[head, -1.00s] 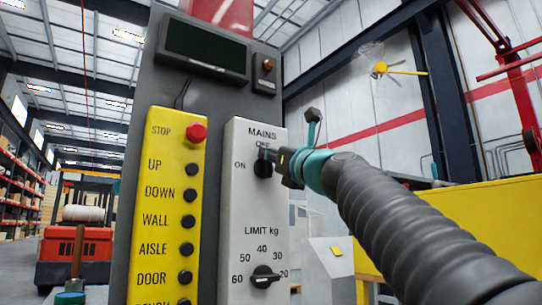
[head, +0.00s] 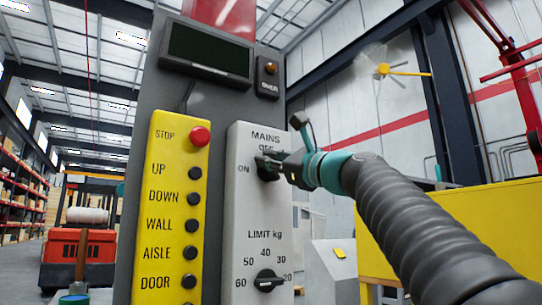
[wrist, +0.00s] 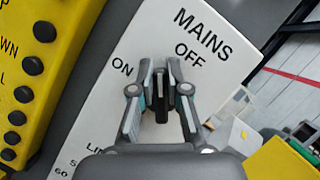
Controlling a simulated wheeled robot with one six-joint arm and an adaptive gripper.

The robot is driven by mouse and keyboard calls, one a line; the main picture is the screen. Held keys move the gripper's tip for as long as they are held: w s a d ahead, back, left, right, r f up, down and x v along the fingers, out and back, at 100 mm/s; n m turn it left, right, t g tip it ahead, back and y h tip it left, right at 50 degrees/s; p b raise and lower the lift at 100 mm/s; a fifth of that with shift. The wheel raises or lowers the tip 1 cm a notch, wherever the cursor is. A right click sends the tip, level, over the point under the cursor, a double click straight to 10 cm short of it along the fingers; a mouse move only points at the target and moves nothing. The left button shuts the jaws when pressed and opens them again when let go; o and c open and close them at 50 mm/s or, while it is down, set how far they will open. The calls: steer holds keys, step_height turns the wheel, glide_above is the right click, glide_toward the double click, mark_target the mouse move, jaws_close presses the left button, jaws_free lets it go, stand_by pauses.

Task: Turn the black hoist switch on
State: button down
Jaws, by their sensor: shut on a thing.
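The black mains switch (head: 268,168) is a rotary knob on the white MAINS panel (head: 250,212), with ON at its left and OFF above it. My gripper (head: 278,166) reaches it from the right in the head view. In the wrist view, the fingers of my gripper (wrist: 162,72) are closed on both sides of the dark knob handle (wrist: 162,104). The handle appears to lie between the ON and OFF marks, but the fingers hide part of it and its exact angle is unclear.
Below is a black LIMIT kg knob (head: 268,281). At left is a yellow button panel (head: 165,225) with a red stop button (head: 199,136). A yellow block (head: 430,225) stands at right.

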steer(key=n+g+p, duration=0.1)
steer(key=n, duration=0.1)
steer(key=n+g+p, duration=0.1)
steer(key=n, duration=0.1)
steer(key=f+n+g+p, duration=0.1)
steer(key=n, duration=0.1)
steer(key=shift+a+n, duration=0.25)
steer(key=shift+n, duration=0.15)
steer(key=shift+f+n+g+h+p, duration=0.15)
steer(key=shift+n+g+p, duration=0.2)
steer(key=shift+n, duration=0.4)
steer(key=shift+f+n+g+h+p, duration=0.1)
steer(key=shift+f+n+h+p, duration=0.1)
steer(key=shift+n+p, duration=0.35)
steer(key=shift+f+n+g+h+p, duration=0.15)
steer(key=shift+n+g+p, duration=0.1)
steer(key=shift+n, duration=0.65)
steer(key=c, duration=1.2)
jaws_free()
steer(key=shift+o, duration=0.2)
steer(key=shift+w, duration=0.1)
